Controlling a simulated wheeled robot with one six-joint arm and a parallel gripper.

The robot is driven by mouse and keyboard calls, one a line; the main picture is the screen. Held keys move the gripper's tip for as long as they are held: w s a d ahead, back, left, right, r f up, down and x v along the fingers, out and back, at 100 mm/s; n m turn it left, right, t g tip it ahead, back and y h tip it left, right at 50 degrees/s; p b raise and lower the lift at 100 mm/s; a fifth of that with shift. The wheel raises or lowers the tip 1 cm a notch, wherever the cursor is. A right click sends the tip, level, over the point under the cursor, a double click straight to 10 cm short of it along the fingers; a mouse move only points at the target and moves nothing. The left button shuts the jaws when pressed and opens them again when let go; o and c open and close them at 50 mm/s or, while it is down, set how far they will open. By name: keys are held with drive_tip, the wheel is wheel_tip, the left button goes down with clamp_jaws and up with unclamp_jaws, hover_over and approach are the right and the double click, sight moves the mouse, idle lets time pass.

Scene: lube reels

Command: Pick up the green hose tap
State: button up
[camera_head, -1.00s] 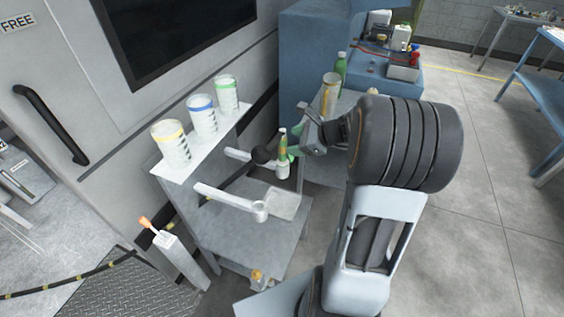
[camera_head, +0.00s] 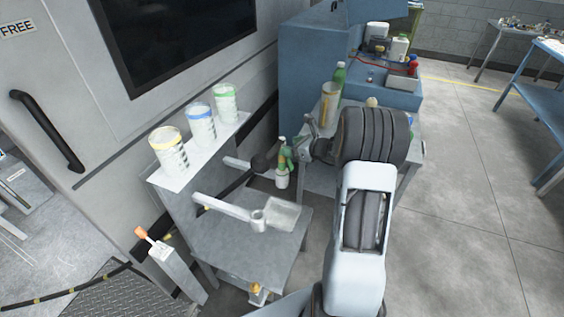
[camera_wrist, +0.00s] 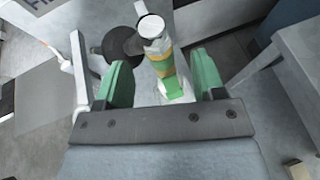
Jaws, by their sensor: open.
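The green hose tap (camera_head: 282,152) stands in a white cup-shaped holder (camera_head: 282,178) at the end of an arm on the grey stand. In the wrist view the tap (camera_wrist: 161,62) shows a pale tip and green and yellow bands. My gripper (camera_wrist: 162,78) is open, with one green finger on each side of the tap. Gaps show between tap and fingers, and I see no grip on it. In the head view my gripper (camera_head: 292,156) is right beside the tap, and its fingers are partly hidden. The tap's lower end is hidden in the holder.
A second holder (camera_head: 257,220), empty, sticks out nearer on the stand (camera_head: 235,245). A dark ball (camera_head: 260,164) is close left of the tap. Several banded jars (camera_head: 201,125) stand on the upper shelf. A bottle (camera_head: 339,78) stands behind my wrist.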

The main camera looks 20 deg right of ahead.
sight(282, 163)
drive_tip(key=x, duration=0.5)
drive_tip(key=shift+s+a+p, duration=0.1)
drive_tip(key=shift+p, duration=0.25)
clamp_jaws()
idle(0.4)
